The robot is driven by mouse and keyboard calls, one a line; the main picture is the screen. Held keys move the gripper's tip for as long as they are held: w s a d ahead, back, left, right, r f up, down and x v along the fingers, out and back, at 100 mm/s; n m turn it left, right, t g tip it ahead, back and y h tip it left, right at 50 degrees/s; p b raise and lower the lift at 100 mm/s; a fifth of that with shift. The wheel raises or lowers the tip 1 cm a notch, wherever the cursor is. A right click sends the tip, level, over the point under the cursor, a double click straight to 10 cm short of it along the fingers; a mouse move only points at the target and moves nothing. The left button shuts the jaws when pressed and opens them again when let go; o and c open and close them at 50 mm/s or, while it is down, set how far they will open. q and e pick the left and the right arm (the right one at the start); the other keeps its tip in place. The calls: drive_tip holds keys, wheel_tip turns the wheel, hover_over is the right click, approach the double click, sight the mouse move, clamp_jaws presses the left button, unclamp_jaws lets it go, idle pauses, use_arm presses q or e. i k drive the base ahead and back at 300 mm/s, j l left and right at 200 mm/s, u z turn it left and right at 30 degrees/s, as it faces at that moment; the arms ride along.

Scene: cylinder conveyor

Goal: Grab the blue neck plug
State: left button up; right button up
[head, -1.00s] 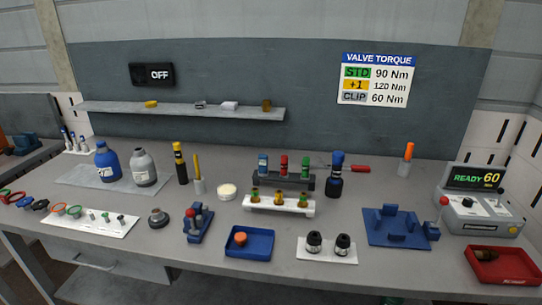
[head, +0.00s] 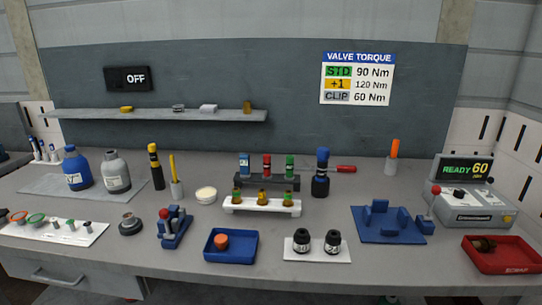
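A dark rack (head: 268,183) stands mid-table and holds a blue-topped piece (head: 244,163) at its left, beside a red one (head: 267,164) and a green one (head: 290,166). I cannot tell for sure which thing is the blue neck plug. Small white pieces with blue tops (head: 37,148) stand at the far left back. A blue bottle (head: 76,170) stands at the left, next to a grey bottle (head: 116,172). Neither of my grippers is in view.
A white rack (head: 262,206) with several small pieces stands before the dark rack. A dark bottle with a blue cap (head: 320,175) stands to its right. A blue tray (head: 230,247), a blue fixture (head: 383,224) and a red bin (head: 495,257) line the front.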

sight(70, 148)
drive_tip(key=u, duration=1.35)
drive_tip(key=z, duration=0.4)
drive_tip(key=j+z, duration=0.5)
drive_tip(key=z, duration=0.2)
drive_tip(key=j+z, duration=0.35)
drive_tip(key=k+j+z, duration=0.1)
drive_tip(key=j+z, duration=0.15)
drive_tip(key=j, duration=0.2)
drive_tip(key=k+j+z, duration=0.2)
drive_tip(key=j, duration=0.2)
drive_tip(key=k+j, duration=0.1)
drive_tip(key=j, duration=0.25)
drive_tip(key=k+j, duration=0.1)
drive_tip(key=j, duration=0.2)
drive_tip(key=k+j+z, duration=0.1)
drive_tip(key=j, duration=0.25)
